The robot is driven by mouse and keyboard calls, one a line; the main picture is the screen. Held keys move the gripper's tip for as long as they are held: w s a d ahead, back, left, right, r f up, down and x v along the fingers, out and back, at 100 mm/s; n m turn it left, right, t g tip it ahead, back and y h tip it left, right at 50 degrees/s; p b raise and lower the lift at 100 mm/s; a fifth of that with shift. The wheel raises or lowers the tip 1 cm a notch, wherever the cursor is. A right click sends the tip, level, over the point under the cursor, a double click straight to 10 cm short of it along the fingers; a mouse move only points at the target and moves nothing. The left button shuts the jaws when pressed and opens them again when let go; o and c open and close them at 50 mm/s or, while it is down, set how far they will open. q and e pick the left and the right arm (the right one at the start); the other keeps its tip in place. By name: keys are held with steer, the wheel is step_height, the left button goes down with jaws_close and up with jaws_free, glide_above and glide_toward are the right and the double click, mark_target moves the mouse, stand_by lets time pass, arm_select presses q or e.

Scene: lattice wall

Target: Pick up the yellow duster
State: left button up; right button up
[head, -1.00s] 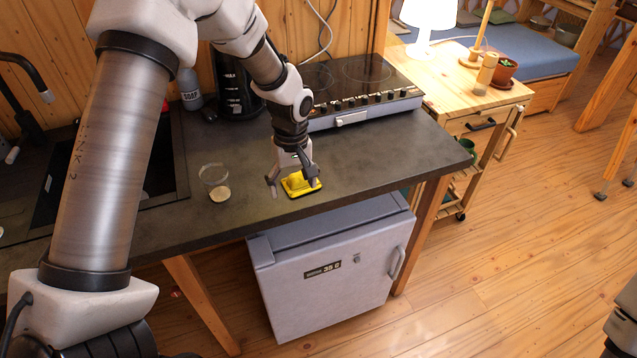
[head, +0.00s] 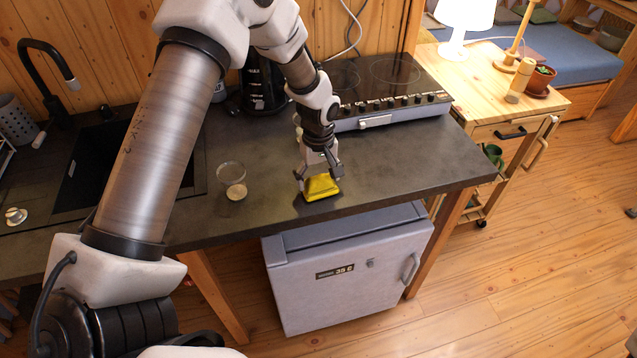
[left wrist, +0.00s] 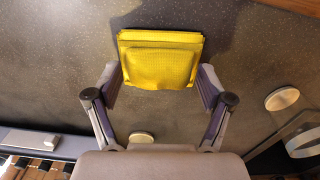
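The yellow duster (head: 321,187) is at the front part of the dark countertop, left of the cooktop's front. My left gripper (head: 319,180) reaches down over it, one finger on each side. In the left wrist view the duster (left wrist: 160,62) fills the space between the fingertips of my left gripper (left wrist: 160,84), which touch its two side edges. The gripper looks shut on it. I cannot tell whether its underside is clear of the counter. My right gripper is out of view.
A clear glass (head: 232,178) stands left of the duster on the countertop (head: 400,160). The cooktop (head: 385,85) and black kettle (head: 262,85) are behind. The sink tap (head: 45,80) is far left. The counter to the right is bare. A small fridge (head: 345,270) stands below.

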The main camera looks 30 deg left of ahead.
mark_target(318, 179)
arm_select(q)
steer(key=shift+s, duration=0.1)
steer(key=c, duration=0.9)
steer(key=shift+o, duration=0.2)
steer(key=shift+r, duration=0.15)
steer(key=shift+w+r+b, duration=0.2)
steer(key=shift+r+b, duration=0.05)
steer(key=shift+b, duration=0.05)
steer(key=r, duration=0.1)
steer(key=b, duration=0.1)
steer(key=s+r, duration=0.1)
steer(key=shift+d+r, duration=0.25)
steer(key=shift+r, duration=0.05)
steer(key=s+d+b, duration=0.1)
steer(key=s+d, duration=0.3)
steer(key=s, duration=0.2)
steer(key=s+d+r+b, duration=0.1)
steer(key=s+d+b, duration=0.1)
steer(key=s+d, duration=0.2)
steer(key=s, duration=0.2)
steer(key=shift+s+r+b, duration=0.3)
steer(key=shift+s, duration=0.1)
